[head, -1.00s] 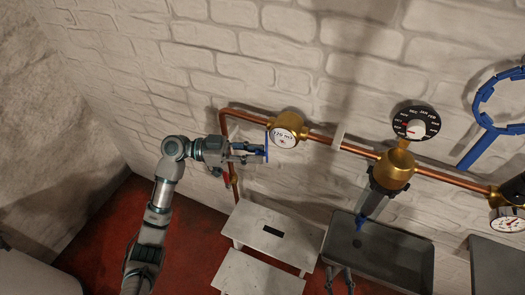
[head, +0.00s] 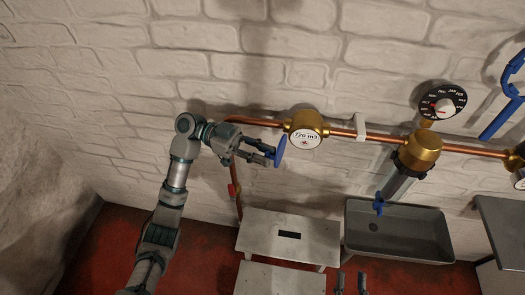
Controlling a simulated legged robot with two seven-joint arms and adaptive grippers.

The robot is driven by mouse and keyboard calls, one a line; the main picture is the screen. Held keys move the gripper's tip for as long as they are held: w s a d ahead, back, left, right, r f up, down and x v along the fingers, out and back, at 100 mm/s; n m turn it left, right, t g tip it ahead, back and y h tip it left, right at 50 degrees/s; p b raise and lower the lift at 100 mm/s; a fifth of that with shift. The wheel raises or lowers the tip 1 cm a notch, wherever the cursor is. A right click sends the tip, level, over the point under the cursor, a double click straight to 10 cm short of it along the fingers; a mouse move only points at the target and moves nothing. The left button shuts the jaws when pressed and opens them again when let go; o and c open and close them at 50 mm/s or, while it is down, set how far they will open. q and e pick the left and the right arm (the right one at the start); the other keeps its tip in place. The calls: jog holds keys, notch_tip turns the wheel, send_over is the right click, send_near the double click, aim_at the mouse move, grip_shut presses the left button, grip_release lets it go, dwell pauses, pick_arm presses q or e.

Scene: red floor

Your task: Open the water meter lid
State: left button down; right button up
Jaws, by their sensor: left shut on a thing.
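The brass water meter (head: 312,121) sits on the copper pipe along the wall, its white face reading "720 m3" uncovered. The blue round lid (head: 280,150) stands swung out at the left of the face, seen nearly edge-on and tilted. My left gripper (head: 272,154) is left of the meter, with its fingers shut on the lid. Whether the lid still touches the meter's rim is hard to tell. My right gripper (head: 352,277) shows only its fingertips at the bottom edge, apart and with nothing between them.
A grey step stool (head: 265,240) stands below the meter. A grey sink (head: 415,245) hangs to its right under a brass fitting (head: 420,150). A black dial (head: 443,103) is above it.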

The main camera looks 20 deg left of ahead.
pick_arm(q)
jog(key=shift+w+a, duration=0.3)
jog(key=shift+a, duration=0.25)
jog(key=shift+r, duration=0.1)
pick_arm(e)
jog(key=shift+w+a+r, duration=0.15)
jog(key=shift+a, duration=0.4)
pick_arm(q)
jog(key=shift+d, duration=0.1)
jog(key=c, duration=1)
grip_release()
jog(key=shift+s+d, duration=0.1)
jog(key=shift+d, duration=0.15)
pick_arm(e)
jog(key=shift+d, duration=0.35)
pick_arm(q)
jog(key=shift+a, duration=0.2)
jog(key=w+a, duration=0.2)
jog(key=a, duration=0.9)
jog(key=shift+a, duration=0.25)
pick_arm(e)
jog(key=shift+a, duration=0.1)
